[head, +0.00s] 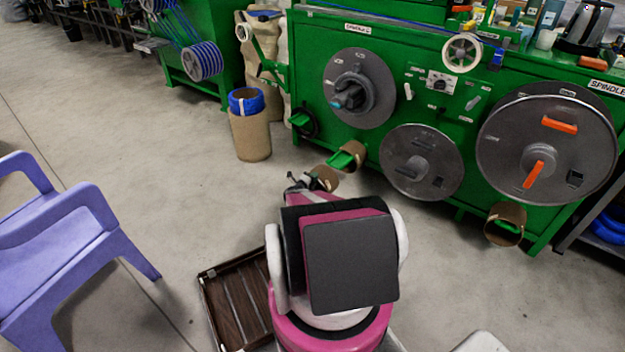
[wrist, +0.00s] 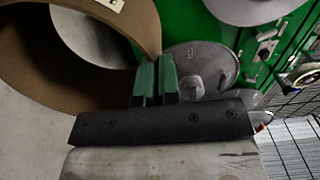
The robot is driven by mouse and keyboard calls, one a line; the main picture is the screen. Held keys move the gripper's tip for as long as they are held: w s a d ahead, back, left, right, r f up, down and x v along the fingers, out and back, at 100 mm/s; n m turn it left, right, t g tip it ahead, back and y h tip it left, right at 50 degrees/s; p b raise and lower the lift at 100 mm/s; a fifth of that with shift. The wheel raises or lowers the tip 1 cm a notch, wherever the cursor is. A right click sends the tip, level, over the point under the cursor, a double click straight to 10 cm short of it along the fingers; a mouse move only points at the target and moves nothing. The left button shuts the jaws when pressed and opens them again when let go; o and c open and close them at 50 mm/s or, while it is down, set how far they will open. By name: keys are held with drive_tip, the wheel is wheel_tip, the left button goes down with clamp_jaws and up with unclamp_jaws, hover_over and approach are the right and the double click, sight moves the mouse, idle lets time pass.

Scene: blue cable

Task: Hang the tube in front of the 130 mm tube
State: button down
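A short brown cardboard tube (head: 325,178) is at my gripper (head: 303,186), in front of the green machine. In the wrist view this tube (wrist: 40,88) fills the upper left, its open end facing the camera. The two green fingers of my gripper (wrist: 155,82) close on its wall at the right side. Part of a pale label shows at the top edge. Another brown tube (head: 352,152) is around a green peg (head: 341,161) on the machine, just behind the held tube. A third tube (head: 504,229) hangs low at the right. I cannot read any size marking.
The green machine (head: 300,75) carries large grey discs, one (head: 420,160) right of the peg. A taller cardboard tube with a blue top (head: 249,130) stands on the floor. A purple chair (head: 70,240) and a brown crate (head: 238,300) are at left. The floor between is clear.

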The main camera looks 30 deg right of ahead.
drive_tip(key=x, duration=1.6)
idle(1.6)
drive_tip(key=shift+x, duration=1.45)
idle(2.3)
